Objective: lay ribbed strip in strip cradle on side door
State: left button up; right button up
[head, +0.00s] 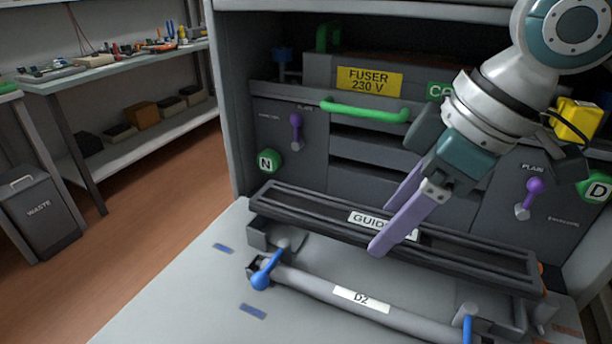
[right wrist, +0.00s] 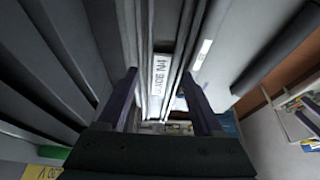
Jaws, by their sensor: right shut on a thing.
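The long dark ribbed strip (head: 300,212) has a white label reading "GUIDE" and spans from left to right in front of the machine, above the open light grey door panel (head: 190,290). My right gripper (head: 386,226) has its purple fingers shut on the strip near its middle, one finger covering part of the label. In the right wrist view the strip (right wrist: 160,75) runs away between the two fingers (right wrist: 163,105). A dark block (head: 258,236) shows under the strip's left end. I cannot make out the strip cradle clearly. My left gripper is not in view.
A grey roller marked D2 (head: 330,291) lies in front of the strip, with a blue lever (head: 266,272) at its left end. Behind are a green handle (head: 365,110) and purple levers (head: 295,128). A bench and a waste bin (head: 40,215) stand left.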

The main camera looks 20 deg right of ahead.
aim_at(382, 272)
jog(key=shift+f+b, duration=0.35)
jog(key=shift+f, duration=2.1)
jog(key=shift+f, duration=0.25)
jog(key=o, duration=1.4)
jog(key=shift+o, duration=0.2)
jog(key=shift+r, duration=0.3)
jog(key=p+v, duration=0.2)
jog(key=v, duration=1)
